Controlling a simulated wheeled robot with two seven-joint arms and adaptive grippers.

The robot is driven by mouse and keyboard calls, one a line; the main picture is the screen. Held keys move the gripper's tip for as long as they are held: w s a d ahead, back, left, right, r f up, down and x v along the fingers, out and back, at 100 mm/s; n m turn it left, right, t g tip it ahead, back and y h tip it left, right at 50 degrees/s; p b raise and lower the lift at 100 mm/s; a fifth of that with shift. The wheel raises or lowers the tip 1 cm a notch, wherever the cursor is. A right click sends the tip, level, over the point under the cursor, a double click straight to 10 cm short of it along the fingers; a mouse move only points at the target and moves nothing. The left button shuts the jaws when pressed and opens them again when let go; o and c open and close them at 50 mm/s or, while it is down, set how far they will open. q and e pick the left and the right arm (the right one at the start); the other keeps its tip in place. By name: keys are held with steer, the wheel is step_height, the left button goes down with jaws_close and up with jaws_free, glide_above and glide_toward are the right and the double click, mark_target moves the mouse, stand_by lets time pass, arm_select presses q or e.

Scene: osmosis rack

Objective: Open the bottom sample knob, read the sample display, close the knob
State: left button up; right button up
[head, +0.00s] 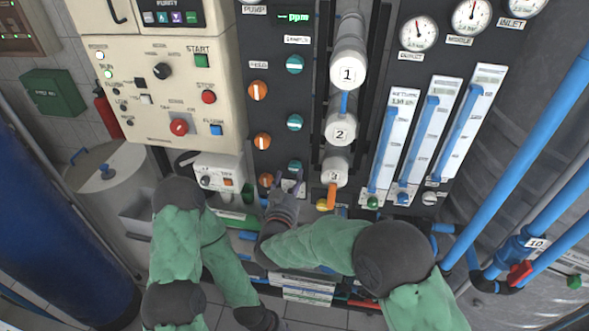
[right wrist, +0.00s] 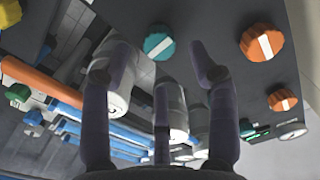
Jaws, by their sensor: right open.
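The bottom sample knob (head: 294,167) is a teal round knob, lowest in the sample column. My right gripper (head: 289,182) is just below it in the head view, fingers pointing up at the panel. In the right wrist view the teal knob (right wrist: 159,42) shows a slanted white bar, and the open fingers (right wrist: 160,75) stand either side, with no visible grip on it.
Orange feed knobs (head: 262,140) stand left of the teal column. White numbered cylinders (head: 341,130) and an orange pipe (head: 331,197) are to the right. A small white box (head: 218,172) is left of the lowest knobs. Two more teal knobs (head: 295,122) are above.

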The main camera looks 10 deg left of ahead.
mark_target(294, 169)
steer(key=w, duration=0.6)
steer(key=shift+b, duration=0.4)
steer(key=c, duration=1.1)
